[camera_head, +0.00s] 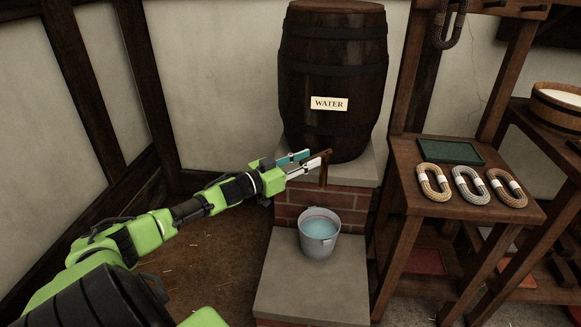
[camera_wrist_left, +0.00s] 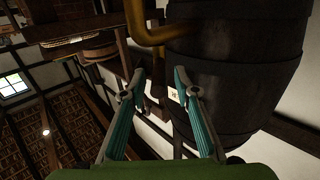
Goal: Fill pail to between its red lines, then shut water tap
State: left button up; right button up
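The dark barrel (camera_head: 333,75) with a WATER label (camera_head: 329,104) stands on a brick base. A brown tap (camera_head: 324,172) comes out low on its front; a brass-coloured pipe, likely part of it, shows in the wrist view (camera_wrist_left: 148,36). The grey pail (camera_head: 319,245) stands upright on the lower slab below the tap, with pale blue water inside. Its red lines cannot be made out. My left gripper (camera_head: 312,160) is beside the tap. Its fingers are apart in the wrist view (camera_wrist_left: 159,76), with nothing clearly held. No stream of water can be made out. My right gripper is out of view.
A stone slab (camera_head: 296,284) carries the pail. To the right, a wooden stand (camera_head: 408,185) holds a green tray (camera_head: 450,151) and three rope coils (camera_head: 472,185). A wooden tub (camera_head: 556,108) stands at the far right. The floor at left is clear beyond my arm.

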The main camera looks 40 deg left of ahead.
pick_arm(q)
jog(key=shift+s+a, duration=0.2)
jog(key=shift+s, duration=0.8)
jog(key=shift+s+a, duration=0.15)
jog(key=shift+s, duration=0.85)
jog(key=shift+s+a, duration=0.2)
jog(key=shift+s, duration=0.8)
jog(key=shift+f, duration=0.1)
